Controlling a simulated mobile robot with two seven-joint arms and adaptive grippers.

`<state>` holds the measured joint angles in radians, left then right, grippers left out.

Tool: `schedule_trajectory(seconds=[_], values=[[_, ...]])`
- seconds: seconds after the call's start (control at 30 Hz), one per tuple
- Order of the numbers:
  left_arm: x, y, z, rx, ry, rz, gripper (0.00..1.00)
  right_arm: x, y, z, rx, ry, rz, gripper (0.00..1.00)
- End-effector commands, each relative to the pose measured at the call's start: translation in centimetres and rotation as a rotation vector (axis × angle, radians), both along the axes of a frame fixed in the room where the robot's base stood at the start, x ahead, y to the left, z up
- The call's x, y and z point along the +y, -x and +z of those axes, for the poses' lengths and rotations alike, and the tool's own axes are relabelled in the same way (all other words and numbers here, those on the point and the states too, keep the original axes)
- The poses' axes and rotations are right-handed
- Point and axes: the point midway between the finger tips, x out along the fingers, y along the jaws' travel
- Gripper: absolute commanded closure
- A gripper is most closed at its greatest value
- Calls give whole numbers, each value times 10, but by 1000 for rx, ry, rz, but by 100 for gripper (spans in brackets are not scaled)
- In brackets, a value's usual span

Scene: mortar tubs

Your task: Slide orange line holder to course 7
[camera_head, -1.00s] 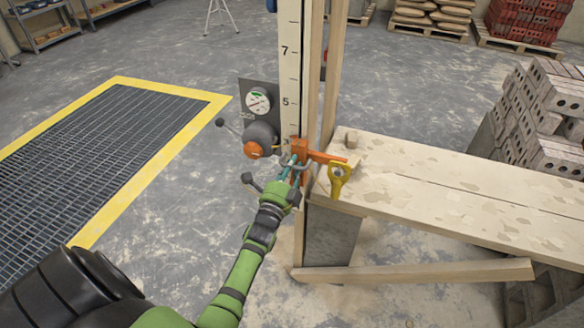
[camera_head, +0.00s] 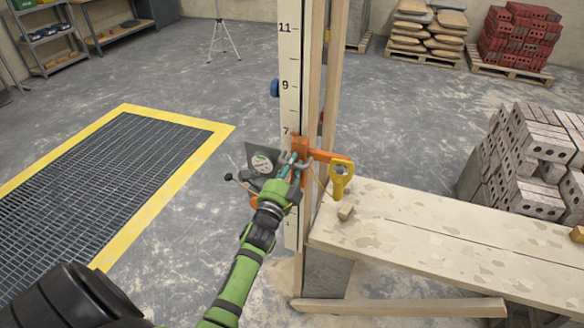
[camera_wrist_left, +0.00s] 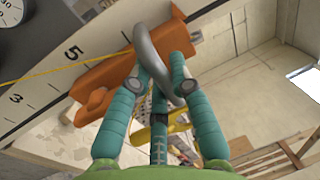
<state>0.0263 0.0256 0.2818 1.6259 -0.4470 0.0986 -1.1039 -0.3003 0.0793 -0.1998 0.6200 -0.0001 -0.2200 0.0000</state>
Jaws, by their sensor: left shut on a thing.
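The orange line holder (camera_head: 300,148) sits on the white numbered pole (camera_head: 290,60), just below the mark 7 in the head view. A yellow piece (camera_head: 341,180) hangs at its right arm. My left gripper (camera_head: 287,168) is at the holder's near side. In the left wrist view its teal fingers (camera_wrist_left: 160,85) are shut on a grey curved handle (camera_wrist_left: 150,60) against the orange body (camera_wrist_left: 100,88). The fingers hide part of the holder. Marks 5 and 3 show on the pole there. My right gripper is not in view.
A dark plate with a white dial (camera_head: 262,164) is close left of my left gripper. Wooden uprights (camera_head: 332,70) stand beside the pole. Bricks (camera_head: 530,165) are stacked at right.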

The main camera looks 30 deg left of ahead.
Motion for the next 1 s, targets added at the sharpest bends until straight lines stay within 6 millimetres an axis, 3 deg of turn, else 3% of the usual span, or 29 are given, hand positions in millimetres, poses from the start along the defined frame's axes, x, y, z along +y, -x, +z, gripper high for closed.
schedule_trajectory(seconds=[0.03,0.37,0.4,0.47,0.87,1.0], values=[[0,-1,8,-11,-4,-1,100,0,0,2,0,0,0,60],[0,-1,8,-11,-4,-1,100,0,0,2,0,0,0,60],[0,-1,8,-11,-4,-1,76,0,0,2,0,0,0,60],[0,-1,7,-11,-4,-1,54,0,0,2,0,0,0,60],[0,0,3,-2,-1,0,54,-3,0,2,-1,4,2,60],[-3,10,0,0,0,0,54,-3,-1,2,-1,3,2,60]])
